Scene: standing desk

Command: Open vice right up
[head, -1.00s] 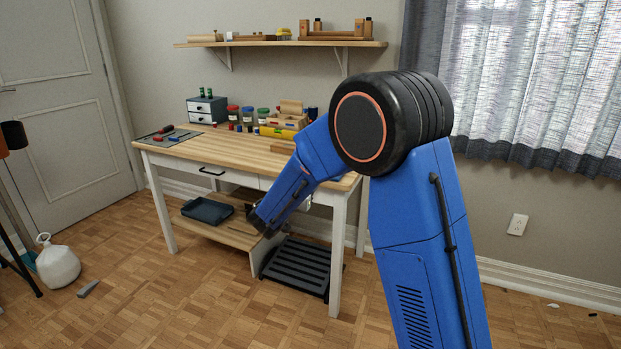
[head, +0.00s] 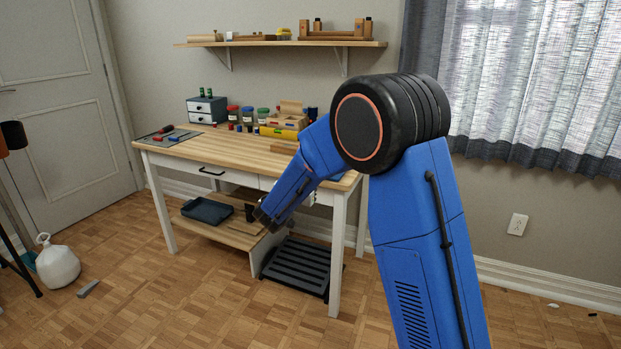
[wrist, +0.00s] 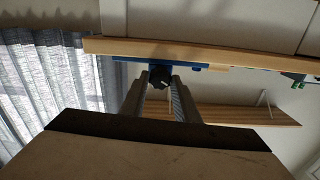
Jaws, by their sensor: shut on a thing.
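The vice is a blue bar (wrist: 160,64) fixed along the desk's wooden edge in the wrist view. A dark round knob (wrist: 158,77) with a light mark sticks out below it. My gripper (wrist: 160,84) has its two grey fingers on either side of this knob and is shut on it. How far the vice's jaws stand apart cannot be told. In the head view a small blue piece of the vice (head: 336,177) shows at the desk's right front edge. My arm hides most of it and the gripper there.
The wooden desk (head: 215,145) carries a drawer cabinet (head: 207,109), jars and a yellow level (head: 278,132). Below are a low shelf with a dark tray (head: 207,210) and a black slatted footrest (head: 297,268). A wall shelf (head: 270,43) hangs above.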

